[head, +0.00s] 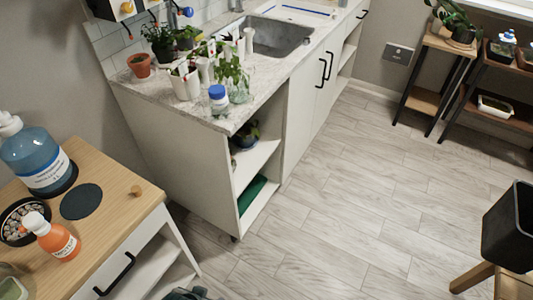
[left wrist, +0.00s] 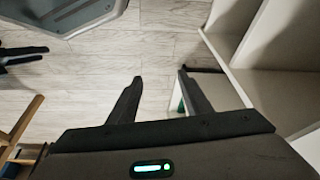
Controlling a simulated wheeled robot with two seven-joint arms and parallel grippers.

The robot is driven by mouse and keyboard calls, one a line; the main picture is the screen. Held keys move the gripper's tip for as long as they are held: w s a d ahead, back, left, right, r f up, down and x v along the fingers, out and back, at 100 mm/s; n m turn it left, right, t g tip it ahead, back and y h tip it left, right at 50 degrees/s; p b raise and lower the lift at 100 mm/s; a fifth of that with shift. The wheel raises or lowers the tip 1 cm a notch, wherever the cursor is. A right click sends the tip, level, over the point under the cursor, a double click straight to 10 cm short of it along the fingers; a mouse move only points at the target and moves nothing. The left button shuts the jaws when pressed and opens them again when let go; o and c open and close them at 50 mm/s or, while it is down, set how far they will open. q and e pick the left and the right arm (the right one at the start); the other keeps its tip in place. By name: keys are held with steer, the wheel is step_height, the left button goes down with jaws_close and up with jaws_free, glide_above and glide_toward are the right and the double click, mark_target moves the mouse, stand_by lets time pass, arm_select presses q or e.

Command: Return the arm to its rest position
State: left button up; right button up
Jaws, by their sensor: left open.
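My left gripper (left wrist: 160,75) is open in the left wrist view, its two dark fingers apart with bare floor showing between them. It holds nothing. In the head view only a dark piece at the bottom edge shows, probably part of my left arm; the fingers cannot be made out there. A dark two-pronged shape (left wrist: 22,57) at the left edge of the left wrist view looks like my right gripper. Its opening is not clear.
A wooden-topped cabinet (head: 122,222) with bottles stands at left. A counter (head: 140,92) with plants and a sink (head: 280,36) is behind; its open shelves (head: 252,165) face the floor. A black bin (head: 508,228) is at right. The middle floor (head: 340,215) is clear.

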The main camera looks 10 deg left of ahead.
arm_select(q)
step_height(320, 180, down, 24)
steer(key=s+d+t+b, duration=0.1)
steer(key=s+b, duration=0.1)
steer(key=b, duration=0.1)
steer(key=shift+s+d+h, duration=0.3)
steer(key=shift+s+d, duration=0.05)
steer(key=shift+d, duration=0.05)
arm_select(e)
steer(key=w, duration=0.2)
steer(key=shift+w+d, duration=0.15)
steer(key=shift+w, duration=0.15)
